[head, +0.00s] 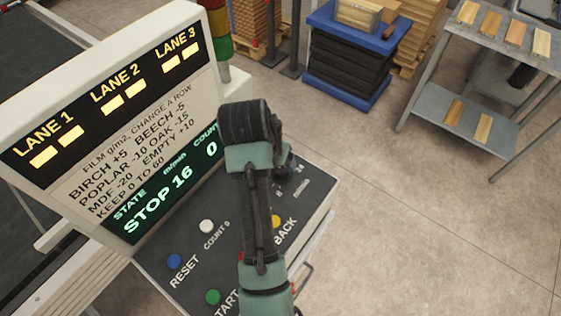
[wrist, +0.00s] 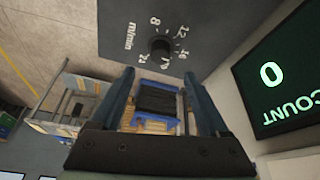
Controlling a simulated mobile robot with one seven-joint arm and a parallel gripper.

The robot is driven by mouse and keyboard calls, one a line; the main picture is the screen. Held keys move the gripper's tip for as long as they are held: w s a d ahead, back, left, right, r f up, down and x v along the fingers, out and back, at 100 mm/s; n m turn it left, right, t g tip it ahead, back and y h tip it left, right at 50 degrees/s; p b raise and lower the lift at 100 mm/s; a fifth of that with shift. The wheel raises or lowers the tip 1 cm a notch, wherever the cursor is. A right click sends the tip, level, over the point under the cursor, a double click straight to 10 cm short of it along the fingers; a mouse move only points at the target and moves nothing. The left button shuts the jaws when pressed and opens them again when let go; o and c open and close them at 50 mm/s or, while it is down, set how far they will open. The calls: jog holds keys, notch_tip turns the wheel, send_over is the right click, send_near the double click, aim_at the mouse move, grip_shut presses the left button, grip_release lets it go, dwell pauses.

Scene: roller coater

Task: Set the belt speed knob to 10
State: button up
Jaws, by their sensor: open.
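The belt speed knob (wrist: 160,48) is a small dark round knob on a dark panel. In the wrist view, white numbers including 8, 12 and 24 and the label m/min surround it. Its pointer is too small to read. My gripper (wrist: 158,76) is open, with one finger on each side of the picture and nothing between the tips. The knob lies just beyond the fingertips, roughly centred between them; I cannot tell whether they touch the panel. In the head view my arm covers most of the dial. The display (head: 165,190) reads STOP, 16 m/min, count 0.
On the console, a blue RESET button (head: 174,261), a white COUNT 0 button (head: 207,226), a green START button (head: 212,297) and a yellow BACK button (head: 276,222) sit near my arm. A grey shelf (head: 440,88) stands right; the floor between is clear.

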aim_at(282, 169)
jog(key=p+x, duration=0.1)
jog(key=x, duration=0.7)
jog(key=shift+w+f, duration=0.15)
jog(key=shift+f, duration=0.15)
grip_shut()
